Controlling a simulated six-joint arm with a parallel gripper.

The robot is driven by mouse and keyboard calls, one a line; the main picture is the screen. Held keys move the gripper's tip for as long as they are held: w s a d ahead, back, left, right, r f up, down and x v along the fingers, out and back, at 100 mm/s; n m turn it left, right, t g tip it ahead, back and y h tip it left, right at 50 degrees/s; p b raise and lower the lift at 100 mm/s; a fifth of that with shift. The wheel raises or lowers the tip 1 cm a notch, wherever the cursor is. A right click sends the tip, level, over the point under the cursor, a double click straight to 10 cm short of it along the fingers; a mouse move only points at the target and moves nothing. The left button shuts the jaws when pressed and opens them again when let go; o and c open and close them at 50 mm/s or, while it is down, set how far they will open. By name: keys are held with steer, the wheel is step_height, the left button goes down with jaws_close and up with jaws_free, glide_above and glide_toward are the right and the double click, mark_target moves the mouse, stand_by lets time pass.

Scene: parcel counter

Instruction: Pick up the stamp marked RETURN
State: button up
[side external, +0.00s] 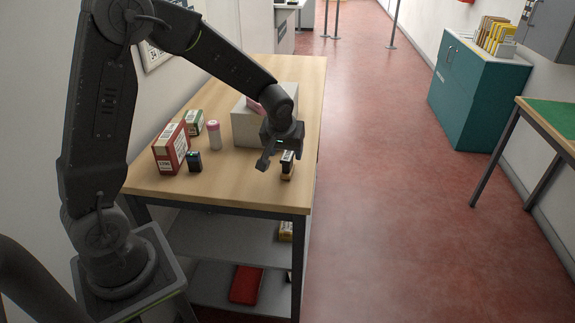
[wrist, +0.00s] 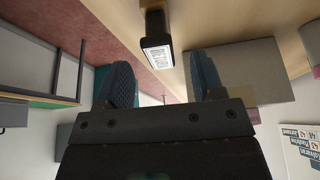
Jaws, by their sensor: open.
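A dark stamp with a pale label on its end (side external: 287,168) stands on the wooden counter near its right edge. It also shows in the wrist view (wrist: 155,30), centred just beyond the gap between my fingertips; its label is too small to read. My gripper (side external: 275,158) is open and empty, close to this stamp, with the fingers not closed around it. It also shows in the wrist view (wrist: 162,80). A second small black stamp-like item with a green mark (side external: 194,161) stands at the left of the counter; its marking is unreadable.
A red-and-white box (side external: 171,148), a green box (side external: 193,122) and a pink-capped bottle (side external: 214,136) stand at left. The counter's front middle (side external: 235,185) is clear.

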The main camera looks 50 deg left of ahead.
mark_target(287, 156)
steer(key=shift+x, duration=3.05)
steer(key=shift+r, duration=0.15)
steer(key=shift+c, duration=0.2)
steer(key=c, duration=1)
steer(key=shift+o, duration=0.2)
steer(key=shift+r, duration=0.1)
